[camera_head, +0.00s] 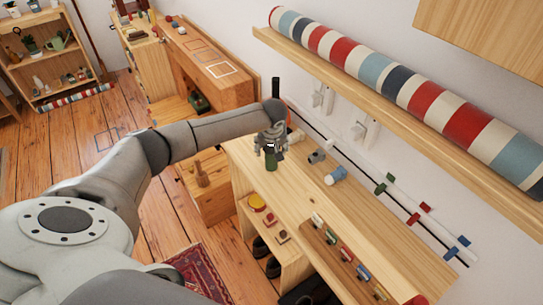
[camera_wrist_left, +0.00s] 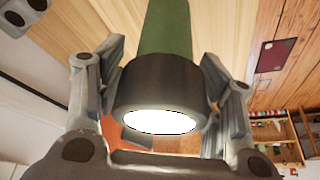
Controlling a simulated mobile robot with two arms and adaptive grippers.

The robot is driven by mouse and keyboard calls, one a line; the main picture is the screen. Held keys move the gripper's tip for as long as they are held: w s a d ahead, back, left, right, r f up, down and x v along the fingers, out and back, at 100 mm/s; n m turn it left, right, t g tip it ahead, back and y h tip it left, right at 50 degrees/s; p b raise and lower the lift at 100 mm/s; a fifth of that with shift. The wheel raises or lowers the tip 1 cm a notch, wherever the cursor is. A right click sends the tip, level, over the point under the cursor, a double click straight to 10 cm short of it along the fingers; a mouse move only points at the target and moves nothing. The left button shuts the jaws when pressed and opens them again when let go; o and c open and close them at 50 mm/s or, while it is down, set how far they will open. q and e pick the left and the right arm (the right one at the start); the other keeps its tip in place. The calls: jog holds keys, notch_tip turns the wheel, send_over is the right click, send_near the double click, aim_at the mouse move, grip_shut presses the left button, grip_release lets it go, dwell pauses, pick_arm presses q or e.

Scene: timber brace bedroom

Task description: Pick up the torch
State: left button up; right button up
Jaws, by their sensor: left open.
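The torch (camera_wrist_left: 168,40) has a green body and a wide dark head with a bright white lens. In the left wrist view its lens faces my palm and its body runs away towards pale wood. In the head view the torch (camera_head: 271,162) stands upright on the wooden shelf top, its upper part hidden by my gripper. My left gripper (camera_head: 270,143) is right above and around it. Its open fingers (camera_wrist_left: 160,92) flank the torch head on both sides; whether they touch it I cannot tell. My right gripper is not in view.
A wall ledge (camera_head: 390,100) with a striped roll (camera_head: 400,85) is above. A wooden desk (camera_head: 215,62) stands behind, and open floor lies left.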

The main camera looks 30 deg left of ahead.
pick_arm(q)
jog(key=c, duration=1)
jog(key=shift+r, duration=0.1)
jog(key=shift+r, duration=0.15)
